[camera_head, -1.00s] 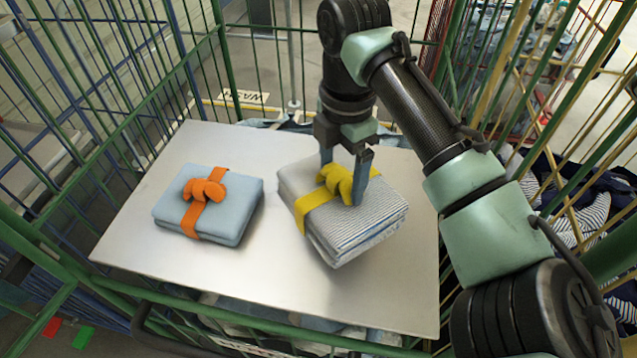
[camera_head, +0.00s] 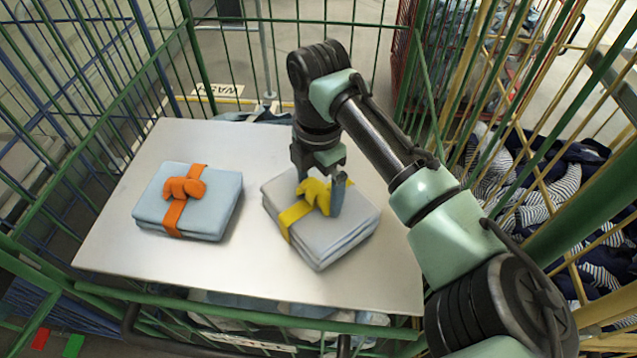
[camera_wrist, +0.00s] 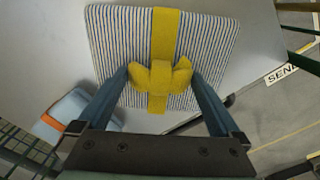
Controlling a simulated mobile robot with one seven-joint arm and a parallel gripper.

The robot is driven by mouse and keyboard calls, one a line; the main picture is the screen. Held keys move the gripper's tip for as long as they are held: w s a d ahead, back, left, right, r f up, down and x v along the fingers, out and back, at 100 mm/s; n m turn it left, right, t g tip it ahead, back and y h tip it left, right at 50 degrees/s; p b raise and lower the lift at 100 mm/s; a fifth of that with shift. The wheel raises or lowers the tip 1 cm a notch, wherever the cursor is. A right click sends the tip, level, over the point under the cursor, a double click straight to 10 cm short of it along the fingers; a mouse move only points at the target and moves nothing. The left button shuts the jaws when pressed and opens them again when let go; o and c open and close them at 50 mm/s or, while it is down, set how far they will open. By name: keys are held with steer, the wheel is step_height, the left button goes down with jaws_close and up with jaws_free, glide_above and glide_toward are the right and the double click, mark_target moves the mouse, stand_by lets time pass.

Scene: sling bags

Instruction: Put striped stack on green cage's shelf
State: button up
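The striped stack (camera_head: 330,225) is a folded pile with a yellow band and bow, over the right part of the green cage's grey shelf (camera_head: 130,265). In the wrist view its blue-and-cream stripes (camera_wrist: 115,45) show clearly. My gripper (camera_head: 319,197) is above it, with one finger on each side of the yellow bow. In the wrist view both fingers (camera_wrist: 160,82) appear to touch the bow's ends. The stack looks flat and on or very close to the shelf; its underside is hidden.
A light-blue stack with an orange bow (camera_head: 220,195) sits on the shelf to the left, with a clear gap between. Green cage bars (camera_head: 205,75) stand around the shelf. A yellow-barred cage holding striped clothes (camera_head: 590,185) is at the right.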

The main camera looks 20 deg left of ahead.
step_height(320, 180, up, 12)
steer(key=b, duration=0.1)
steer(key=shift+r, duration=0.2)
stand_by(0.3)
steer(key=w+a+r+m+t+y, duration=0.2)
steer(key=a+r+m+t+y, duration=0.3)
steer(key=a, duration=0.6)
step_height(320, 180, up, 14)
steer(key=w+m+t+y, duration=0.2)
steer(key=m+t+y, duration=0.3)
steer(key=t+y, duration=0.1)
steer(key=s+d+r+m+t+h, duration=0.1)
steer(key=s+d+r+m+t, duration=0.2)
steer(key=d+r+m+t, duration=0.7)
steer(key=s+d+r+m+t+h, duration=0.3)
steer(key=s+d+m+h, duration=0.2)
steer(key=d, duration=0.3)
steer(key=s+d+r+m+t+h, duration=0.3)
steer(key=s+d+r+m+h, duration=0.1)
steer(key=d, duration=0.4)
steer(key=shift+s+d+r+m+h, duration=0.25)
steer(key=shift+s+m+h, duration=0.3)
steer(key=shift+s, duration=0.3)
